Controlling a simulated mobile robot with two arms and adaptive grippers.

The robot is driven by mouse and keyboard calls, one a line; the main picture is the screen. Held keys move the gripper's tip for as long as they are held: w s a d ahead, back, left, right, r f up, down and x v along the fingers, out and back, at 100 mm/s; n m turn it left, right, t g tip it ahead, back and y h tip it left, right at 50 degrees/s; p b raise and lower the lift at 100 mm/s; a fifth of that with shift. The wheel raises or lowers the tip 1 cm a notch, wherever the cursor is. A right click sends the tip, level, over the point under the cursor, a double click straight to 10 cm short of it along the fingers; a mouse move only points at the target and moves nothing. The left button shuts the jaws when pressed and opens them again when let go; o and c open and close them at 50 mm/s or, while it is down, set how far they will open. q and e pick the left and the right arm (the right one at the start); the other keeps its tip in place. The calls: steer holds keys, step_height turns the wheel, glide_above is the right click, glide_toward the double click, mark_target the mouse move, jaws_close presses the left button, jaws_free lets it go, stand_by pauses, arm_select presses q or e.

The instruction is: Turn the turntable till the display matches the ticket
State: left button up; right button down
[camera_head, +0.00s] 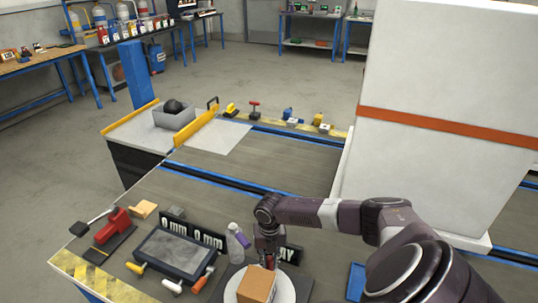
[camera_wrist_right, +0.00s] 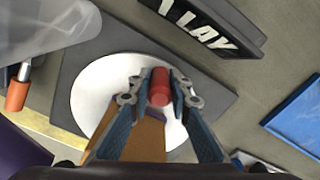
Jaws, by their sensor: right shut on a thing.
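The white round turntable (camera_head: 288,291) sits at the front of the bench on a dark square base, and it also shows in the right wrist view (camera_wrist_right: 88,85). A brown box (camera_head: 256,287) stands on it. My right gripper (camera_head: 268,262) is over the turntable behind the box. In the right wrist view my right gripper (camera_wrist_right: 158,95) is shut on a red cylindrical knob (camera_wrist_right: 159,88). I cannot make out a ticket. My left gripper is out of view.
A translucent bottle (camera_head: 236,240) stands close behind the turntable. A red clamp (camera_head: 114,226) is at far left. A large white block (camera_head: 445,110) rises at right.

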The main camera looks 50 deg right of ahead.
steer(key=c, duration=1.8)
jaws_free()
steer(key=shift+o, duration=0.2)
step_height(320, 180, up, 12)
steer(key=shift+r, duration=0.1)
